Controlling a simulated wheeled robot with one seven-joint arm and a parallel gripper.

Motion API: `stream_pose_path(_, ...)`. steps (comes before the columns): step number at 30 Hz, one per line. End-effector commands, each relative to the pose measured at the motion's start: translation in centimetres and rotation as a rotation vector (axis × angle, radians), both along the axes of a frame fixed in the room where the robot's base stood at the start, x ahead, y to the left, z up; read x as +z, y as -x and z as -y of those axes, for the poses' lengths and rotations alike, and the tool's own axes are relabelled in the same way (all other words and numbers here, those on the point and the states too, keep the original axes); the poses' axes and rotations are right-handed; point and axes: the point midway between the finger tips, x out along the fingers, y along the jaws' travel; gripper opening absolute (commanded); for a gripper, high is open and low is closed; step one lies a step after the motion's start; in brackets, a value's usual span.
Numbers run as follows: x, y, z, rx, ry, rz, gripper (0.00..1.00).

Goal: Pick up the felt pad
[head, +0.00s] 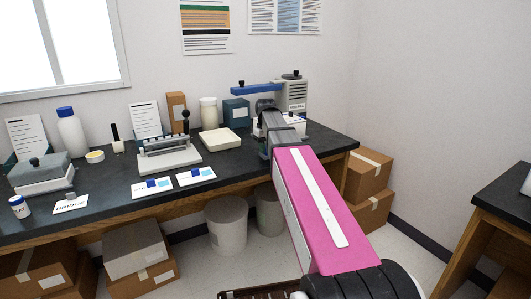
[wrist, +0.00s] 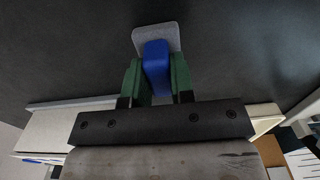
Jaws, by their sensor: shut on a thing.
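In the wrist view, my gripper (wrist: 157,82) has green fingers closed on both sides of a blue block (wrist: 156,60). The block stands on a light grey, round-cornered flat pad (wrist: 143,35), and I take the two together as the felt pad. The pad shows just beyond the fingertips, against the dark bench top (wrist: 70,60). I cannot tell whether it touches the bench or hangs above it. In the head view, my pink arm reaches over the right part of the bench and hides the fingers and pad.
In the head view, a cream tray (head: 231,143) lies left of my arm. A grey press-like device (head: 169,158), a blue box (head: 236,110) and a machine with a blue lever (head: 292,94) stand nearby. White cards (head: 152,188) lie along the front edge. Cardboard boxes (head: 369,176) stand right of the bench.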

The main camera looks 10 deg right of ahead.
Motion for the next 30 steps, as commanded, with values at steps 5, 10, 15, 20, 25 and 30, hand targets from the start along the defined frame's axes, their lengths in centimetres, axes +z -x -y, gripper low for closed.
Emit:
stream_pose_path(5,0.3,0.0,0.0,0.000,0.000,0.000,0.00)
stream_pose_path(10,1.6,-0.1,0.0,0.000,0.000,0.002,0.00)
stream_pose_path(15,4.3,-0.1,0.0,0.000,0.000,0.003,0.00)
stream_pose_path(20,6.3,1.9,-3.5,0.004,0.000,0.002,0.00)
stream_pose_path(25,8.4,3.5,-6.6,0.004,0.000,0.002,0.00)
stream_pose_path(30,10.0,4.6,-8.8,0.002,0.000,0.001,0.00)
